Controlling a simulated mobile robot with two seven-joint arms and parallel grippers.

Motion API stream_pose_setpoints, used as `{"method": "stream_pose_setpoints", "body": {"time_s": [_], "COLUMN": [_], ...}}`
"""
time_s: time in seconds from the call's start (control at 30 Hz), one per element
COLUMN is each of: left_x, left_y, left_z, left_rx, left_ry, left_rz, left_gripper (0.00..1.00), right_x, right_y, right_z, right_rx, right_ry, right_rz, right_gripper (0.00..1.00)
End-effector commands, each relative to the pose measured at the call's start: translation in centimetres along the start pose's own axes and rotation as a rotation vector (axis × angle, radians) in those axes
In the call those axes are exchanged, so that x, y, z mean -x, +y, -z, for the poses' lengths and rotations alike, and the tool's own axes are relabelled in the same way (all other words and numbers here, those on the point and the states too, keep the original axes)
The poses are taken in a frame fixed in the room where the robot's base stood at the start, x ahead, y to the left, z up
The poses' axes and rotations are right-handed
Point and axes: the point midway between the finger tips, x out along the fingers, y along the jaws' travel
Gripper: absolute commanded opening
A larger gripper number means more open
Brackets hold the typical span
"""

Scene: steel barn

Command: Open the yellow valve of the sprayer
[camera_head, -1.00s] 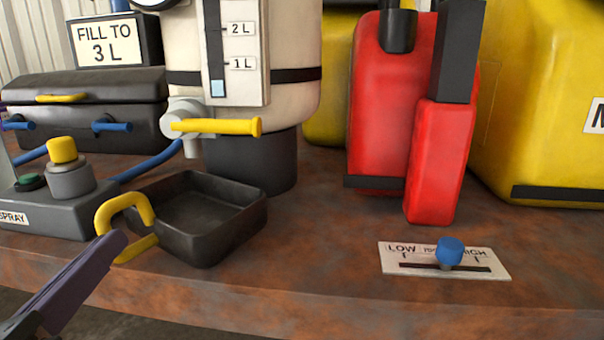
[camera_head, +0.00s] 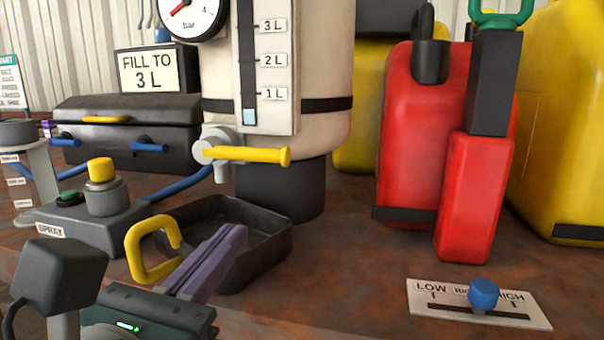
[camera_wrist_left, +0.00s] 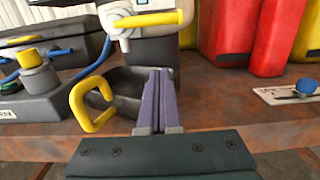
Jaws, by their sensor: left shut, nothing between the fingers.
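The sprayer's cream tank (camera_head: 325,60) stands on a dark base at the back. Its yellow valve (camera_head: 245,155) is a lever lying level and pointing right from a grey tap body; it also shows in the left wrist view (camera_wrist_left: 150,19). My left gripper (camera_head: 238,236) is shut and empty, its purple fingers in front of and below the valve, over the near part of the black tray. In the left wrist view the fingers (camera_wrist_left: 159,75) point up toward the tank, apart from the valve. My right gripper is not in view.
The black tray (camera_head: 280,247) with a yellow handle (camera_head: 135,255) sits under the tap, close to the fingers. A spray button box (camera_head: 90,235) stands at left. Red cans (camera_head: 478,195) and a slider panel (camera_head: 420,300) are at right. The bench between is clear.

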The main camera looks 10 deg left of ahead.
Motion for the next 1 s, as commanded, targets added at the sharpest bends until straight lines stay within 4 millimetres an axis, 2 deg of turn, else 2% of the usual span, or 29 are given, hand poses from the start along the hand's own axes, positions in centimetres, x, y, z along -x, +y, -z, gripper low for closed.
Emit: {"method": "stream_pose_setpoints", "body": {"time_s": [0.03, 0.2, 0.3, 0.43, 1.0], "left_x": [-1.2, -4.7, -5.0, -5.3, -5.5], "left_y": [0.0, 0.0, 0.0, 0.0, 0.0], "left_z": [-0.2, -0.2, -2.4, -3.5, -3.9], "left_rx": [0.001, 0.002, 0.002, 0.001, 0.006], "left_ry": [-0.004, -0.003, -0.001, 0.0, 0.0], "left_rz": [-0.001, 0.0, 0.001, 0.0, 0.0], "left_gripper": [0.0, 0.0, 0.0, 0.0, 0.0], "right_x": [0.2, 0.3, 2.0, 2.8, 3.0], "right_y": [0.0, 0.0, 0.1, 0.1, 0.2], "right_z": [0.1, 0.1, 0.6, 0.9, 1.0], "right_rx": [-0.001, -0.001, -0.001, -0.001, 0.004], "right_ry": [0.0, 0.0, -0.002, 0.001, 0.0], "right_rz": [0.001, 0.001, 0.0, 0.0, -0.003], "right_gripper": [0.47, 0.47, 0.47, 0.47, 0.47]}}
